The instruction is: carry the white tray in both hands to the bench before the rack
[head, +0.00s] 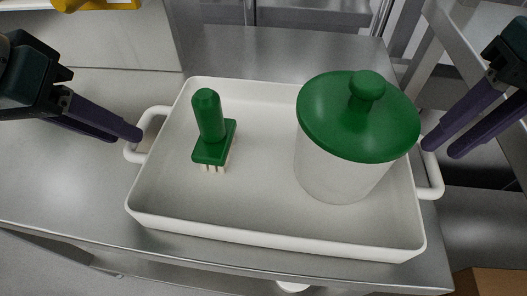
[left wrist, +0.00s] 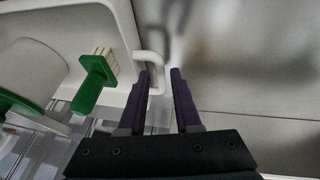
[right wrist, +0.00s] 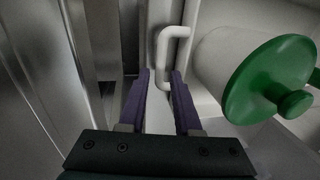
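The white tray (head: 240,232) sits on a steel surface, with a looped handle at each end. It holds a green-handled brush (head: 210,127) standing bristles down on the left and a white pot with a green lid (head: 345,115) on the right. My left gripper (head: 136,137) is open at the left handle (head: 141,155); in the left wrist view the handle (left wrist: 158,72) lies at the fingertips. My right gripper (head: 443,150) is open beside the right handle (head: 437,180); in the right wrist view this handle (right wrist: 163,60) is just beyond the fingertips. Neither grips it visibly.
The steel surface (head: 75,185) is clear left of the tray. A grey frame (head: 455,50) stands close on the right, near my right arm. A yellow object (head: 95,4) shows at the top left, and a brown box (head: 490,283) at the lower right.

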